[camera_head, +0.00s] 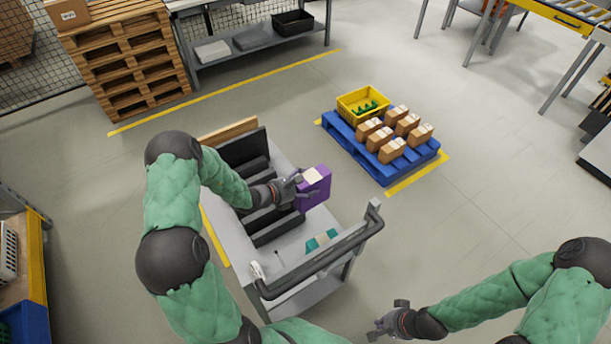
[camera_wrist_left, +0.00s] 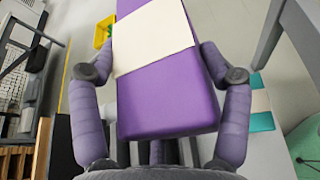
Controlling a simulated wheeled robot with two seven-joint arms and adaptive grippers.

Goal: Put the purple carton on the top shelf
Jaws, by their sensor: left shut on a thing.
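The purple carton (camera_head: 316,196) has a pale label on its top. My left gripper (camera_head: 296,186) is shut on it and holds it over the right side of a grey cart. In the left wrist view the carton (camera_wrist_left: 165,105) fills the middle, between the two fingers of the left gripper (camera_wrist_left: 163,72). The grey cart (camera_head: 236,229) has a top shelf with black slotted dividers, and a lower shelf (camera_head: 312,287) shows beneath. My right gripper (camera_head: 393,321) is low at the bottom, away from the cart, with no object seen in it; its opening is unclear.
A teal and white box (camera_head: 322,239) lies on the cart near its dark handle (camera_head: 325,262). A blue pallet (camera_head: 405,165) with several brown cartons and a yellow crate (camera_head: 362,103) stands behind. Wooden pallets (camera_head: 128,62) and a grey bench (camera_head: 255,54) are further back. Open floor lies right.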

